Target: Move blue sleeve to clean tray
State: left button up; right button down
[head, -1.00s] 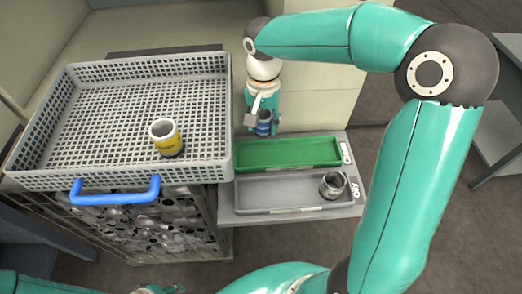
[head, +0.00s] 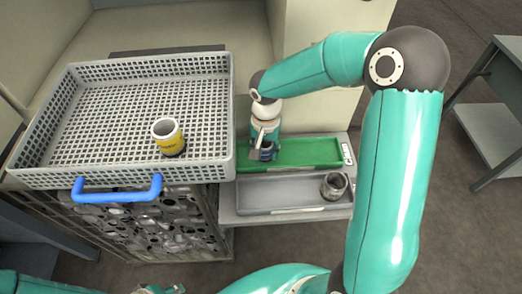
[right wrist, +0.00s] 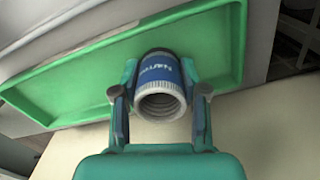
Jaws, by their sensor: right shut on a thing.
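The blue sleeve (head: 266,152) is a short ring with a blue band and a grey threaded mouth. My right gripper (head: 262,150) is shut on it at the left part of the green tray (head: 310,152). In the right wrist view the sleeve (right wrist: 160,85) sits between the two fingers (right wrist: 160,103), over the green tray floor (right wrist: 85,88). I cannot tell whether it touches the floor. The green tray's end label is partly visible; it read as clean in the earlier view. My left gripper is not clearly visible.
A grey tray (head: 275,192) in front of the green one holds a grey sleeve (head: 334,185). A large grey mesh basket (head: 100,110) with a blue handle (head: 117,188) stands at left and holds a yellow sleeve (head: 168,137). The green tray's right part is free.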

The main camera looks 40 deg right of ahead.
aim_at(265, 143)
jog(key=shift+f, duration=0.1)
jog(key=c, duration=0.6)
grip_release()
notch_tip(265, 143, up, 12)
jog(key=shift+r, duration=0.15)
